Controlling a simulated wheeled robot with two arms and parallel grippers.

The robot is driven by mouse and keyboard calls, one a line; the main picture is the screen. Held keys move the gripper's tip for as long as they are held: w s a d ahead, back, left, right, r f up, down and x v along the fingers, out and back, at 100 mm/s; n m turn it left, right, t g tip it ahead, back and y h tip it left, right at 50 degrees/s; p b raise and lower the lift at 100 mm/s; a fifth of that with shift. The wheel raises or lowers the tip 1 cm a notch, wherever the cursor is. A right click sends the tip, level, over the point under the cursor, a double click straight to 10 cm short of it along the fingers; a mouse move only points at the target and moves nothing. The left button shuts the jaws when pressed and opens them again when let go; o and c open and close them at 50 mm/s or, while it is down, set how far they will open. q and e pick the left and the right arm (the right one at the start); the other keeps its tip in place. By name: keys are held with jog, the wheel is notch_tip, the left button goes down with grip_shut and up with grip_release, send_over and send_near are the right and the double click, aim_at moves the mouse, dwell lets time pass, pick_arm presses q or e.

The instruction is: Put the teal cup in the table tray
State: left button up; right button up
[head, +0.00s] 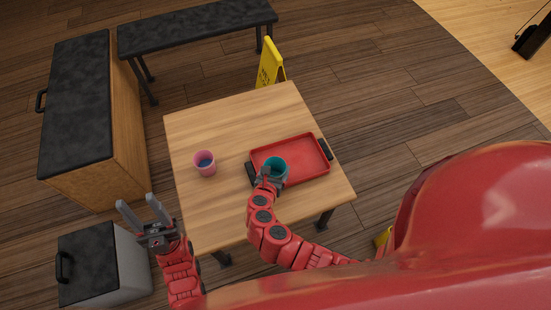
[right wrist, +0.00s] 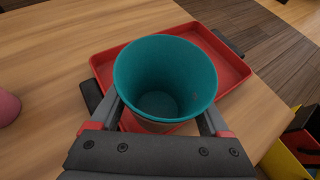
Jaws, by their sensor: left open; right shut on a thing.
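The teal cup (head: 275,166) is at the left part of the red table tray (head: 308,151) in the head view. In the right wrist view the teal cup (right wrist: 165,80) is upright and looks empty, with the red tray (right wrist: 222,60) behind and around it. My right gripper (head: 268,178) is shut on the cup, with one finger on each side of it in the right wrist view (right wrist: 164,118). I cannot tell whether the cup's base touches the tray floor. My left gripper (head: 143,212) is open and empty, left of the table.
A pink cup (head: 205,164) with something blue inside stands on the wooden table (head: 226,117), left of the tray. A yellow floor sign (head: 270,64) stands behind the table. A dark-topped cabinet (head: 75,110), a bench (head: 195,25) and a grey box (head: 98,262) stand around it.

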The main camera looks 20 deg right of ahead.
jog(key=w, duration=0.2)
jog(key=w+d, duration=0.1)
jog(key=w, duration=0.3)
jog(key=shift+w+d+f, duration=0.1)
jog(key=shift+d+f, duration=0.05)
jog(key=shift+f, duration=0.1)
jog(key=shift+f+b, duration=0.7)
jog(key=shift+f, duration=1.05)
jog(key=shift+f, duration=0.15)
jog(key=o, duration=1.3)
